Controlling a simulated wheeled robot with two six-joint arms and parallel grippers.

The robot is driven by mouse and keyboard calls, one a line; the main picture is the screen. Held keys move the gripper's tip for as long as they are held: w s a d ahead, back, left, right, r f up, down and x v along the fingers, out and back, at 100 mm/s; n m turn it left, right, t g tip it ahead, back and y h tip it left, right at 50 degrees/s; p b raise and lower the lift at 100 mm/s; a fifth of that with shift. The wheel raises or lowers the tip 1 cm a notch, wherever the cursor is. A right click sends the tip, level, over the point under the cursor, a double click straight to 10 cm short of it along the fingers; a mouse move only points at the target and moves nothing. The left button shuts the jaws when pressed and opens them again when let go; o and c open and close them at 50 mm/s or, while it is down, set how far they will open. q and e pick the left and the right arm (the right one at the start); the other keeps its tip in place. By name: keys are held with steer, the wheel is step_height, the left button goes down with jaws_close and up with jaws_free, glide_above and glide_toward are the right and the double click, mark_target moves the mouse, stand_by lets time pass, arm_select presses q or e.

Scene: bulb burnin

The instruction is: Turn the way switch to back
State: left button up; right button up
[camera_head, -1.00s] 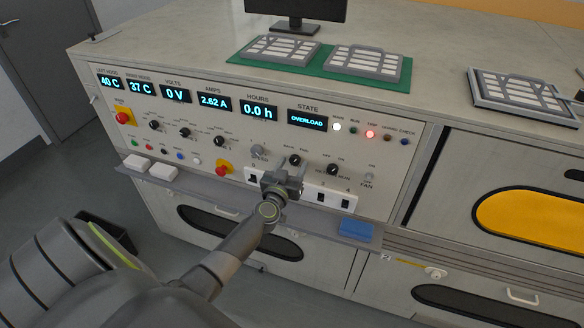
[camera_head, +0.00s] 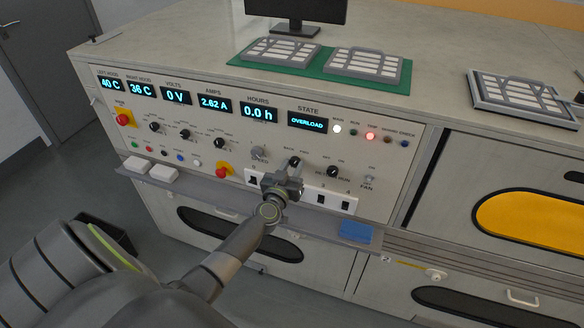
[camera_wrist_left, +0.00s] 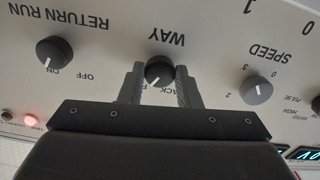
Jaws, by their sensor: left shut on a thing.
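The way switch is a round black knob with a pale pointer mark. In the left wrist view the way switch (camera_wrist_left: 160,71) sits under the label WAY, which appears upside down. Its pointer slants to the lower left there, and the position words beside it are partly hidden. My left gripper (camera_wrist_left: 160,88) has one finger on each side of the knob and is shut on it. In the head view the left gripper (camera_head: 292,172) is at the panel, just below and over the way switch (camera_head: 294,162). My right gripper is not in view.
The speed knob (camera_wrist_left: 257,90) and the return run knob (camera_wrist_left: 55,53) flank the way switch. The state display (camera_head: 307,120) reads OVERLOAD. A blue block (camera_head: 356,231) lies on the ledge.

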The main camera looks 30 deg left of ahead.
arm_select(q)
steer(key=n, duration=0.2)
steer(key=shift+n+p, duration=0.35)
steer(key=shift+n, duration=0.05)
steer(key=n, duration=0.2)
steer(key=shift+n, duration=0.3)
steer(key=n, duration=0.4)
steer(key=shift+p, duration=0.3)
steer(key=shift+n, duration=1)
steer(key=o, duration=1)
steer(key=shift+d, duration=0.1)
